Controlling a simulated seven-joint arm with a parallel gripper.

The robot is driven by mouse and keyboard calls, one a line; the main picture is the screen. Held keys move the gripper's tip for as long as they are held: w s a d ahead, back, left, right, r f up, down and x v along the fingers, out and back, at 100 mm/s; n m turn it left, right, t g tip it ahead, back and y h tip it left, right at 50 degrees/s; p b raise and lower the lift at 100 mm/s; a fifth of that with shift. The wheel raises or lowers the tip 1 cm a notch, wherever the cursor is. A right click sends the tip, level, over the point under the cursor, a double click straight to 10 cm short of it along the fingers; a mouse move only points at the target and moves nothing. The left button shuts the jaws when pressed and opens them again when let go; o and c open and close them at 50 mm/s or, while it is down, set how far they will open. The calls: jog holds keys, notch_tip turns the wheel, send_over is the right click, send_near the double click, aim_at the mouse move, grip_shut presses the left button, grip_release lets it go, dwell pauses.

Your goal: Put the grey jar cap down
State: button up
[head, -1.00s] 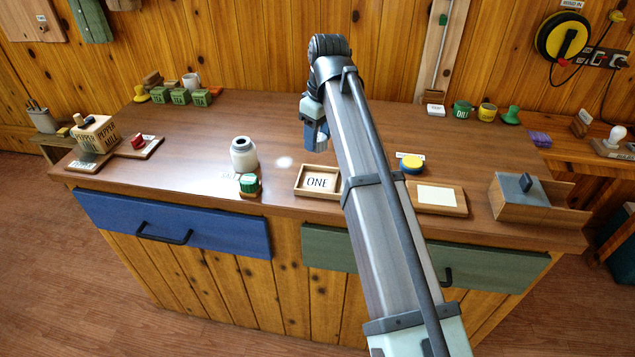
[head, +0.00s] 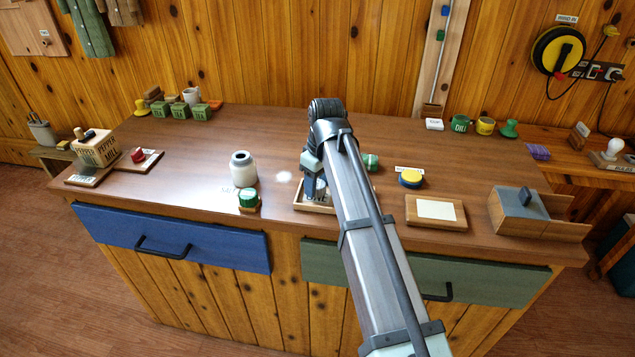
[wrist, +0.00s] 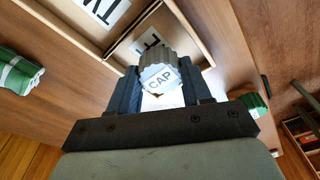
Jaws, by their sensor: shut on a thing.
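The grey jar cap (wrist: 160,77), with ribbed sides and the word CAP on its face, is between the fingers of my gripper (wrist: 155,90) in the wrist view. My gripper is shut on it. In the head view my gripper (head: 313,188) is at the small wooden tray (head: 298,204), low over or inside it; I cannot tell whether the cap touches the tray. The tray's wooden rim also shows beyond the cap in the wrist view (wrist: 122,44). The open-topped white jar (head: 243,168) stands upright to the left, apart from my gripper.
A green-lidded item (head: 249,199) stands left of the tray. A green-and-white item (head: 371,162) lies just right of my arm. A yellow-and-blue round item (head: 411,178), a board with a pale panel (head: 436,210) and a grey-topped box (head: 520,208) are farther right. The back middle of the counter is clear.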

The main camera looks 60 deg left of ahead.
aim_at(322, 186)
jog(key=shift+f, duration=0.25)
jog(key=o, duration=1.2)
jog(key=shift+o, duration=0.2)
notch_tip(322, 186, up, 12)
jog(key=d, duration=0.1)
jog(key=shift+w+d+r, duration=0.15)
jog(key=shift+w+d, duration=0.05)
